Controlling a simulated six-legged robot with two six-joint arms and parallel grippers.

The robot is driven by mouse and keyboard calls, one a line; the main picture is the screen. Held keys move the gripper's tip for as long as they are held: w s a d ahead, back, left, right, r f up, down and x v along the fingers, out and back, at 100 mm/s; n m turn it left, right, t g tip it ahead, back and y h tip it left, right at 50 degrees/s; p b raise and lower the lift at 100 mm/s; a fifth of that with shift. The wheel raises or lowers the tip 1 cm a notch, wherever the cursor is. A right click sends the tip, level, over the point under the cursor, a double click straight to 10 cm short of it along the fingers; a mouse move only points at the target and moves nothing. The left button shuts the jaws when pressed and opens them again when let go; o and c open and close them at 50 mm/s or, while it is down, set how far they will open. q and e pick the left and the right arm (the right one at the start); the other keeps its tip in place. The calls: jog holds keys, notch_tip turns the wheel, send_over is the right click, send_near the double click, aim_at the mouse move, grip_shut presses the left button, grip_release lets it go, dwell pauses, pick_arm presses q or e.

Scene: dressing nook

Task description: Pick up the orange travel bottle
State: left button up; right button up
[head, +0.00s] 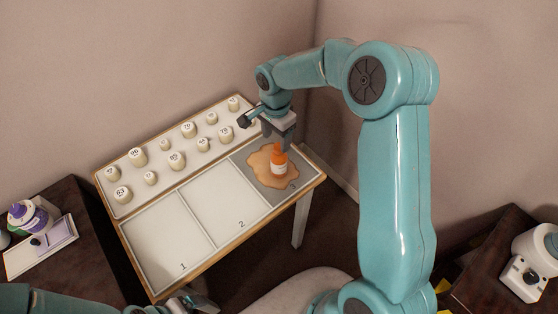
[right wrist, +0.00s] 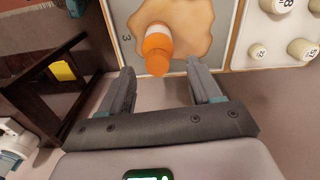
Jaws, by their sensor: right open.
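The orange travel bottle (head: 279,162) has an orange cap and a pale label. It stands on a tan puddle-shaped patch (head: 262,170) in the grey section marked 3 of the table. In the right wrist view the bottle (right wrist: 157,50) shows ahead, between the lines of the two fingers. My right gripper (head: 281,138) is open just above and behind the bottle, and its fingers (right wrist: 165,85) look empty. My left gripper (head: 185,302) shows only in part at the bottom edge of the head view, and its jaws are unclear.
The table (head: 212,247) has white sections marked 1 and 2. Several numbered white knobs (head: 177,160) stand on a panel along its back. A dark cabinet (head: 75,205) at left holds a white-and-purple bottle (head: 30,216). A white device (head: 524,280) sits at right.

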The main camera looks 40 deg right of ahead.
aim_at(279, 146)
jog(key=f, duration=0.1)
jog(key=f+p, duration=0.1)
jog(key=f, duration=0.2)
jog(key=shift+s+d+f, duration=0.25)
jog(key=shift+d+f, duration=0.05)
jog(key=shift+f, duration=0.05)
grip_shut()
